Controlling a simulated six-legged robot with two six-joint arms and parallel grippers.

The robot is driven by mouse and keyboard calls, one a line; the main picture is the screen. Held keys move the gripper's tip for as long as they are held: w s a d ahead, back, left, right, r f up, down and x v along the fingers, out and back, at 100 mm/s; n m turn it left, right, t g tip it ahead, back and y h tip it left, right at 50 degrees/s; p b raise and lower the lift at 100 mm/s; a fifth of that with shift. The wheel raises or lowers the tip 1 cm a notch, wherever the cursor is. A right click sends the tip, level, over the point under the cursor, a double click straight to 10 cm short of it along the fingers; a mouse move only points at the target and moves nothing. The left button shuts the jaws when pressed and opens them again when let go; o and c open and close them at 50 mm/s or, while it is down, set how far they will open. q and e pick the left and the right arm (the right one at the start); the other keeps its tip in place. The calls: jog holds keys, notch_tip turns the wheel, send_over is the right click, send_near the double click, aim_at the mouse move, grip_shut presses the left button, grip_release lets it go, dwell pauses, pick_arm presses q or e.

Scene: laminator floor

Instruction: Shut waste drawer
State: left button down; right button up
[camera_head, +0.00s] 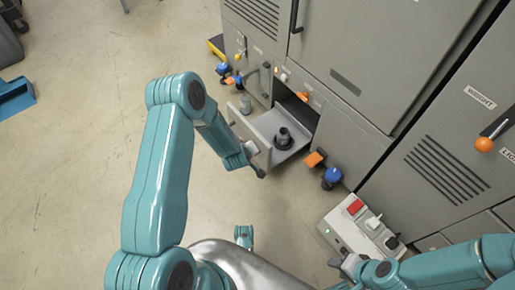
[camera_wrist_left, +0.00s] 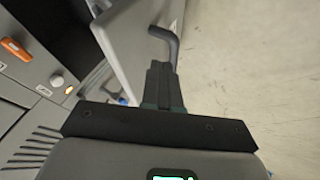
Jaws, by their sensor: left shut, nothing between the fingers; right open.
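The waste drawer (camera_head: 262,150) stands pulled out of a low opening in the grey machine, with a dark round piece (camera_head: 283,138) inside. My left gripper (camera_head: 257,171) is at the near end of the drawer front, by the handle. Its fingers (camera_wrist_left: 160,78) are shut and empty; I cannot tell whether they touch the handle. My right gripper (camera_head: 342,264) is open and empty, low at the right near the power box.
A grey power box (camera_head: 350,228) with a red switch stands on the floor right of the drawer. Blue and orange parts (camera_head: 331,177) sit low by the machine. An orange-knobbed lever (camera_head: 484,144) sticks out at the right. The floor (camera_head: 80,170) left of the drawer is clear.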

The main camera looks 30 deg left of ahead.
pick_arm(q)
jog(key=shift+w+d+b, duration=0.1)
jog(key=shift+w+d, duration=0.15)
jog(key=shift+w, duration=0.35)
jog(key=shift+w+d+b, duration=0.15)
jog(key=shift+w+d, duration=0.15)
jog(key=shift+w, duration=0.35)
jog(key=shift+w+d+b, duration=0.1)
jog(key=shift+w+d, duration=0.15)
jog(key=shift+w, duration=0.35)
pick_arm(e)
jog(key=shift+w+d+f, duration=0.15)
jog(key=shift+f, duration=0.45)
